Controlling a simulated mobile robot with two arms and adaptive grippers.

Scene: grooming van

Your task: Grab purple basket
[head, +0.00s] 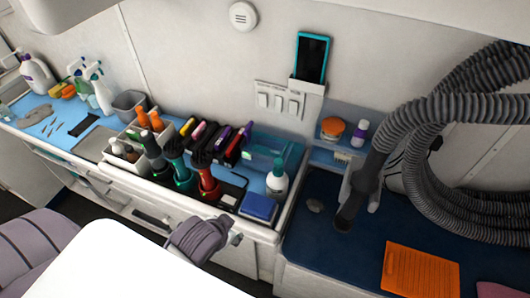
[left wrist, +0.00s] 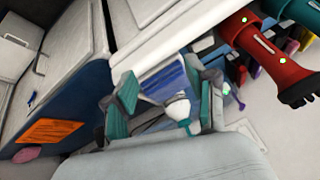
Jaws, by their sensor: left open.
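I cannot make out a purple basket in either view. My left gripper (head: 236,238) is in front of the counter's drawer edge in the head view, partly hidden by its own wrist. In the left wrist view, the left gripper (left wrist: 166,88) has its teal-padded fingers spread apart with nothing held. Beyond the fingers are a blue box (left wrist: 180,72) and a white bottle (left wrist: 178,108) with a teal top. My right gripper is not in view.
The blue box (head: 259,206) and white bottle (head: 277,182) stand near the counter's front edge. Dryers and clippers crowd a tray to the left. A grey hose (head: 420,150) hangs over the dark blue table (head: 310,245), which holds an orange mat (head: 420,272).

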